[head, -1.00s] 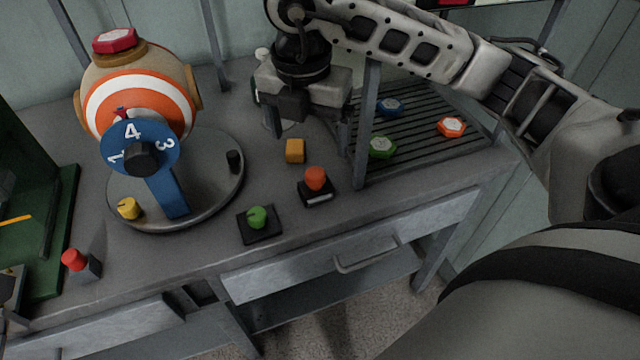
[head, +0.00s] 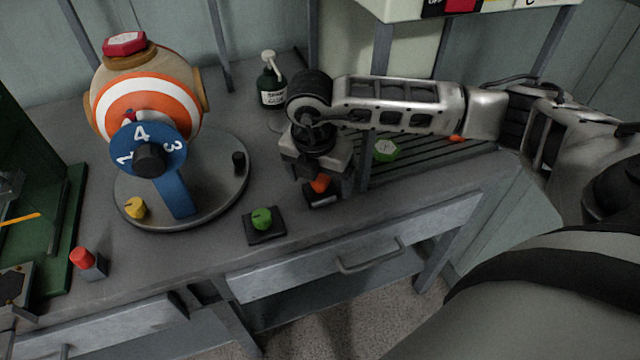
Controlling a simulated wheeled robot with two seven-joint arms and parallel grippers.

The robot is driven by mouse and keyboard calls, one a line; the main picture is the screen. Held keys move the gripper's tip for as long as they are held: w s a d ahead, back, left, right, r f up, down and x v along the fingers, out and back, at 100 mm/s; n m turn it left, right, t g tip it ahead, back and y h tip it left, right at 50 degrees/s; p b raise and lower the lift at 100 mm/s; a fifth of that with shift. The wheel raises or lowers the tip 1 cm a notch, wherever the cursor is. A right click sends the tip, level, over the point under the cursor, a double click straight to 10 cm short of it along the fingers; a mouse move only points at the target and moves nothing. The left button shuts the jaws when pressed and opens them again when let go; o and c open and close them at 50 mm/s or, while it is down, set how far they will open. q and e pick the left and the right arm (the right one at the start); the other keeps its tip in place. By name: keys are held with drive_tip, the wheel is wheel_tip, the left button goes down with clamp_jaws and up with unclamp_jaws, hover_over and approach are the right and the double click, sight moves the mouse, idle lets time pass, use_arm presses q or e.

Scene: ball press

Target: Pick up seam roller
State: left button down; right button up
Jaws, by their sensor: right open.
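No label marks the seam roller, and I cannot tell for sure which thing it is. A small piece with an orange-red top (head: 320,184) on a dark base (head: 322,200) stands near the table's front edge. My right gripper (head: 317,178) is directly over and around this piece, pointing down. The jaws are open, and their tips are partly hidden, so I cannot tell whether they touch it. My left gripper is not in view.
A green knob on a black plate (head: 264,222) lies just left of my right gripper. A striped ball press with a blue number dial (head: 148,150) stands on a round plate (head: 222,196). A slatted rack with a green hexagonal piece (head: 385,151) is at right. A pump bottle (head: 271,90) stands behind.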

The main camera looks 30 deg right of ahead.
wheel_tip(320, 180, down, 2)
drive_tip(key=shift+d+f, duration=0.1)
drive_tip(key=shift+w, duration=0.1)
drive_tip(key=c, duration=1.1)
drive_tip(key=shift+o, duration=0.2)
drive_tip(key=shift+r, duration=0.2)
